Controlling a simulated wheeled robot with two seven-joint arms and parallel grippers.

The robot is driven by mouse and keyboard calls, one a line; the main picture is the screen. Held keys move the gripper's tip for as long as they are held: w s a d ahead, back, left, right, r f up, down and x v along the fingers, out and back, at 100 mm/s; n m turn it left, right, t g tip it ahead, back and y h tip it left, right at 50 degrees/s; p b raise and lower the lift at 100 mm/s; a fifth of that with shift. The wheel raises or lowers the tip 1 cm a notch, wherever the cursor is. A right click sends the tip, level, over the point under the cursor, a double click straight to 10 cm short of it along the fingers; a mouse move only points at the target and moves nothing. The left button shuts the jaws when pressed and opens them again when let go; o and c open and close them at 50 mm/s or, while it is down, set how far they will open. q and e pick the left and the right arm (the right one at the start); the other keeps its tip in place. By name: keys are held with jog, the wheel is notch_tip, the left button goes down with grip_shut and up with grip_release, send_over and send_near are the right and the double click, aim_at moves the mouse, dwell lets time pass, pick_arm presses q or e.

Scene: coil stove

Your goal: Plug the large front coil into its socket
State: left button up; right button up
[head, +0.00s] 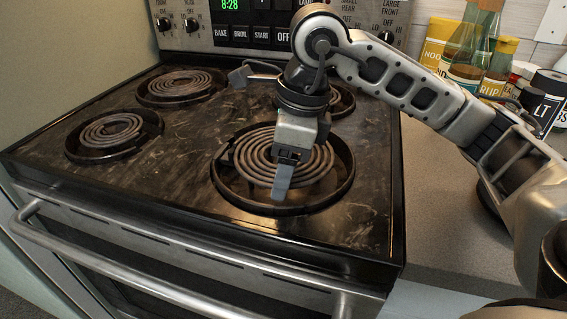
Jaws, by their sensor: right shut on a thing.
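The large front coil (256,165) is a dark grey spiral at the front right of the stove. It lies over its round black drip pan (345,184), set towards the back left, with a wider gap at the front. My right gripper (284,178) comes down from above and is shut on the coil's front part. The gripper covers part of the rings. The coil's prongs and the socket cannot be made out, so I cannot tell how they meet. My left gripper is not in view.
Other coils sit at the front left (108,131), back left (180,84) and back right (342,100), the last partly behind my arm. The control panel (245,30) rises behind. Bottles and jars (480,65) stand on the right counter (440,205). The oven handle (130,272) runs along the front.

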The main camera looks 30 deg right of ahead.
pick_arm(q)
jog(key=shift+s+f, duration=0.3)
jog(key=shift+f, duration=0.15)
pick_arm(e)
jog(key=o, duration=1.3)
jog(key=shift+o, duration=0.2)
jog(key=p+v, duration=0.2)
jog(key=a+p+v, duration=0.1)
jog(key=p+v, duration=0.1)
jog(key=v, duration=0.1)
jog(key=w+p+v, duration=0.1)
jog(key=p+v, duration=0.1)
jog(key=shift+s+a+r, duration=0.1)
jog(key=shift+a+r, duration=0.05)
jog(key=shift+r, duration=0.5)
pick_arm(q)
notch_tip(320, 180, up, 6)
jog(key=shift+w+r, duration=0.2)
